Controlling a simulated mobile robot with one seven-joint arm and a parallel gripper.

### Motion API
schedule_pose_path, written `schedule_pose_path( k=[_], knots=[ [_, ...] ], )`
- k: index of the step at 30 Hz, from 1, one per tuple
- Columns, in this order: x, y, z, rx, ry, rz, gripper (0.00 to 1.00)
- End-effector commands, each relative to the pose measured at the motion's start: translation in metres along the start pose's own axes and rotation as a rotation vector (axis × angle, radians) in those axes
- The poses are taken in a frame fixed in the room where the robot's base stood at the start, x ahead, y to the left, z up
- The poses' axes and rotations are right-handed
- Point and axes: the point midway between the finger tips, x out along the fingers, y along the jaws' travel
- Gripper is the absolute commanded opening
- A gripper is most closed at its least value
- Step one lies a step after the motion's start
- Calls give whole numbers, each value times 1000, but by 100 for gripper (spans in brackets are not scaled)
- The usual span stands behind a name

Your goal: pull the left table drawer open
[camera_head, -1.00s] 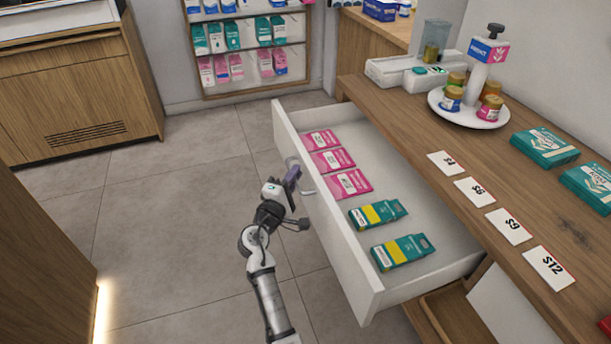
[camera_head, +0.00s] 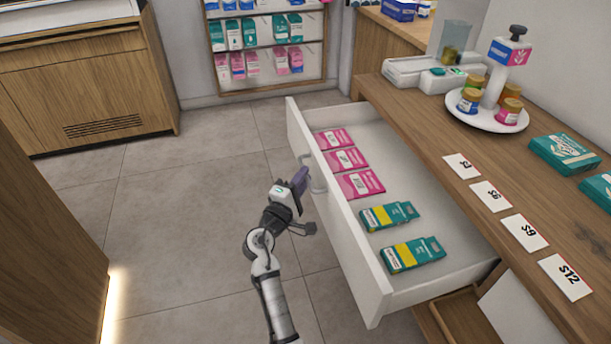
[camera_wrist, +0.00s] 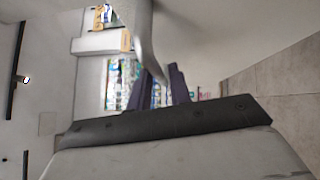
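The white left table drawer (camera_head: 362,258) stands far out from the wooden counter, with its inside in plain view. Its pale curved handle (camera_head: 318,186) is on the front panel. My gripper (camera_head: 300,179), with dark purple fingers, is at the handle, outside the drawer front. In the wrist view the two fingers (camera_wrist: 164,88) stand apart, with background showing between them. The curved handle (camera_wrist: 142,42) comes down to the gap between the fingers. I cannot tell whether a finger touches it.
The drawer holds pink boxes (camera_head: 361,183) and green-yellow boxes (camera_head: 413,254). The counter (camera_head: 447,137) carries price cards, a round jar stand (camera_head: 484,118) and teal boxes (camera_head: 563,154). Tiled floor (camera_head: 190,215) is clear to the left, up to wooden cabinets (camera_head: 90,85).

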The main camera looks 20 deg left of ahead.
Motion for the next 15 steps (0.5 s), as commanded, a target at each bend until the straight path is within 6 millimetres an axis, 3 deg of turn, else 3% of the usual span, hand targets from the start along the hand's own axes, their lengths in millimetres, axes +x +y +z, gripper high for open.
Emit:
schedule_pose_path(
  k=[9,15],
  knots=[
    [-74,-4,-1,1,4,-2,20],
    [-107,-2,-1,1,3,-2,20]
  ],
)
